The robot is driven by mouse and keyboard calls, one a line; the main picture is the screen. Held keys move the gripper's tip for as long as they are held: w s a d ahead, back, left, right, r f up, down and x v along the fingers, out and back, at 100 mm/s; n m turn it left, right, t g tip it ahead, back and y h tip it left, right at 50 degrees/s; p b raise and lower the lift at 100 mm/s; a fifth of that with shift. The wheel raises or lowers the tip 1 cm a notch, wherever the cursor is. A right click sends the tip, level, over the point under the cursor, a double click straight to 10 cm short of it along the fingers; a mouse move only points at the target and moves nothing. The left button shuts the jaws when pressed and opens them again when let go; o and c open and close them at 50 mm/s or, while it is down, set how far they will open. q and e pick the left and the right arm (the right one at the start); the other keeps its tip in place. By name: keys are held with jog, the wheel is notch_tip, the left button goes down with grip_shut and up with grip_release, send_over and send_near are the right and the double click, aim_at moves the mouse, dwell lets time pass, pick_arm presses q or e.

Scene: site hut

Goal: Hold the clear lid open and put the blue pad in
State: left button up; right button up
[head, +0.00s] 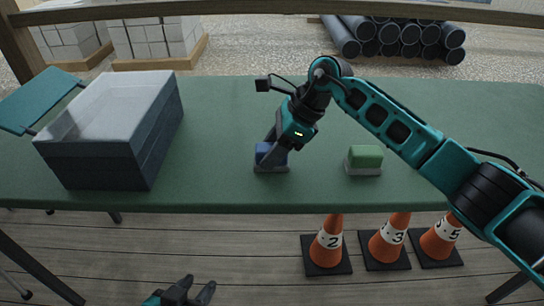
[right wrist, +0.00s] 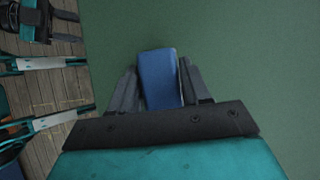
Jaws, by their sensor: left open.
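The blue pad (head: 263,149), a block with a grey underside, is at the middle of the green table near its front edge. My right gripper (head: 270,157) points down over it. In the right wrist view the blue pad (right wrist: 160,80) is between the two fingers, one on each side; whether they press on it I cannot tell. The dark blue box (head: 145,145) stands at the left of the table. Its clear lid (head: 110,100) looks pale and seems to lie shut on top. My left gripper (head: 192,291) is open and empty, low in front of the table.
A green pad (head: 365,157) with a grey base lies right of the blue one. The table (head: 225,110) is clear between box and blue pad. Numbered orange cones (head: 330,243) stand on the floor in front. A teal chair (head: 40,100) is at the left.

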jog(key=c, duration=0.5)
notch_tip(320, 180, up, 6)
jog(key=p, duration=0.3)
jog(key=shift+r+p, duration=0.2)
jog(key=shift+p, duration=0.2)
pick_arm(q)
jog(key=shift+y, duration=0.3)
jog(key=r+p, duration=0.1)
jog(key=a+r+p, duration=0.1)
jog(key=s+a+r+p, duration=0.1)
jog(key=shift+r, duration=0.35)
pick_arm(e)
notch_tip(320, 180, up, 6)
jog(key=shift+f, duration=0.15)
pick_arm(q)
jog(key=shift+d+r, duration=0.1)
jog(key=shift+d, duration=0.05)
